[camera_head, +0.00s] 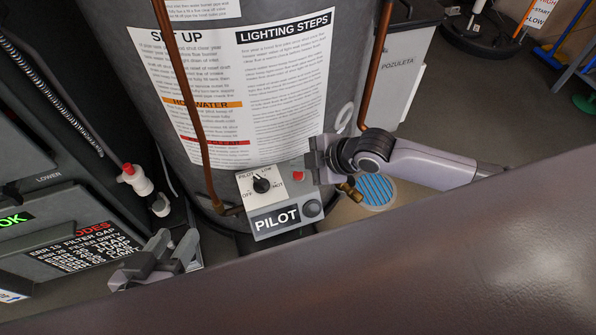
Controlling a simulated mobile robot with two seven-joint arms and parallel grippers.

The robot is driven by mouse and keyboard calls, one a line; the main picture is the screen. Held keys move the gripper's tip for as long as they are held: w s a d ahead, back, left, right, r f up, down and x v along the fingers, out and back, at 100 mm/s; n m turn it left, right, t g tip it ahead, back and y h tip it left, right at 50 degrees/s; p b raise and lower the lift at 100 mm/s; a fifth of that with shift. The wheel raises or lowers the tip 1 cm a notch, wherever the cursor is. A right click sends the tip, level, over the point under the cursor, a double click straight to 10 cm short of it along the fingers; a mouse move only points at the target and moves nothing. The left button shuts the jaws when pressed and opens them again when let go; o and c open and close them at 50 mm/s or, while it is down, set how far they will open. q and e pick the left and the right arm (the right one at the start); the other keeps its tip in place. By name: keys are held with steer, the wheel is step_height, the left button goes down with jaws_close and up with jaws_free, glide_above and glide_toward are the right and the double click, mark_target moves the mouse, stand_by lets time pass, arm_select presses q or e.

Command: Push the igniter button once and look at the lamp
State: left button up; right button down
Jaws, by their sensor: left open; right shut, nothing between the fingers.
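The grey control box (262,208) sits at the foot of the dark tank, with a PILOT label on its front. A red button (298,175) is on its top right. A dark round lens (312,208), which looks like the lamp, sits beside the PILOT label and shows no glow. A black dial (262,185) on the box has OFF, PILOT, LOW and HOT marks. My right gripper (314,162) is shut and empty, just right of and above the red button; I cannot tell whether they touch. My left gripper (178,244) is open and empty, lower left of the box.
A grey panel with error codes (80,245) stands at left. A blue-striped round drain (374,190) lies right of the box. A large brown surface fills the lower right.

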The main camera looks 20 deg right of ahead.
mark_target(302, 176)
steer(key=shift+f, duration=0.15)
stand_by(0.5)
steer(key=shift+f, duration=0.3)
steer(key=shift+f, duration=0.5)
stand_by(0.6)
steer(key=shift+r, duration=0.1)
steer(key=shift+r+p, duration=0.8)
steer(key=shift+r, duration=0.05)
step_height(302, 176, up, 5)
steer(key=p, duration=0.5)
